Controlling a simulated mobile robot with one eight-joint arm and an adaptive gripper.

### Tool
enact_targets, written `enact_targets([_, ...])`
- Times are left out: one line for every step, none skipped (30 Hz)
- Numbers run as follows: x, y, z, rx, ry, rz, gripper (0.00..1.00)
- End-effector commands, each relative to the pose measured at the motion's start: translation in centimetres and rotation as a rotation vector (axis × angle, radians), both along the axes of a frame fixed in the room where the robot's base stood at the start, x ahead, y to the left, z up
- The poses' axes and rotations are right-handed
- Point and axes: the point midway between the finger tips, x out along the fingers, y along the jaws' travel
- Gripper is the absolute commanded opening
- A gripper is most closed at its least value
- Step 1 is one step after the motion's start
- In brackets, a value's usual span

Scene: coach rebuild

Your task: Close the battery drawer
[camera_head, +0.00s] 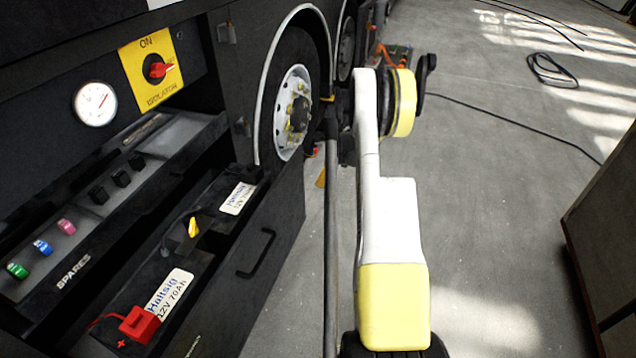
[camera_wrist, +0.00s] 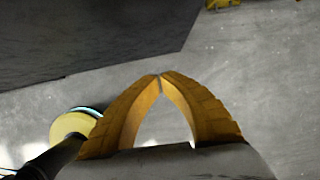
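The battery drawer (camera_head: 285,226) stands pulled out from the coach's lower side in the head view. Its dark front has a black bar handle (camera_head: 256,254). In it lie black batteries with white labels, a red terminal cover (camera_head: 138,324) and a yellow piece (camera_head: 193,227). My gripper (camera_wrist: 160,76) shows in the wrist view with its two yellow fingers meeting at the tips and nothing between them. A dark flat surface (camera_wrist: 90,40) lies beyond the fingers at the upper left; I cannot tell whether it is the drawer. I cannot make out the gripper clearly in the head view.
Above the drawer is a spares tray (camera_head: 75,268) with coloured fuses. A gauge (camera_head: 95,103) and yellow isolator panel (camera_head: 151,72) are on the coach side. A wheel (camera_head: 292,110) stands behind. A brown cabinet (camera_head: 606,220) is at right.

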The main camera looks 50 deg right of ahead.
Motion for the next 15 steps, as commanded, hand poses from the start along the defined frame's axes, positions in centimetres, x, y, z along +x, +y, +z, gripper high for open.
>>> enact_targets([0.4, 0.2, -1.5, -0.001, 0.000, 0.002, 0.00])
enact_targets([0.6, 0.3, -2.1, -0.001, 0.000, 0.002, 0.00])
enact_targets([0.9, 0.4, -3.0, -0.001, 0.000, 0.003, 0.00])
enact_targets([1.2, 0.5, -3.6, -0.001, 0.000, 0.003, 0.00])
enact_targets([1.4, 0.6, -4.2, -0.001, 0.000, 0.003, 0.00])
enact_targets([1.7, 0.7, -5.0, -0.002, -0.001, 0.002, 0.00])
enact_targets([1.9, 0.8, -5.5, -0.002, -0.001, 0.002, 0.00])
enact_targets([2.2, 0.9, -6.1, -0.002, -0.001, 0.002, 0.00])
enact_targets([2.4, 1.0, -6.8, -0.002, -0.001, 0.002, 0.00])
enact_targets([2.9, 1.2, -6.7, -0.002, -0.001, 0.003, 0.00])
enact_targets([3.4, 1.4, -6.6, -0.003, -0.001, 0.004, 0.00])
enact_targets([4.0, 1.7, -6.6, -0.003, -0.001, 0.004, 0.00])
enact_targets([4.3, 1.9, -6.5, -0.003, -0.001, 0.004, 0.00])
enact_targets([4.7, 2.0, -6.5, -0.002, -0.001, 0.003, 0.00])
enact_targets([5.0, 2.1, -6.5, -0.003, 0.000, 0.003, 0.00])
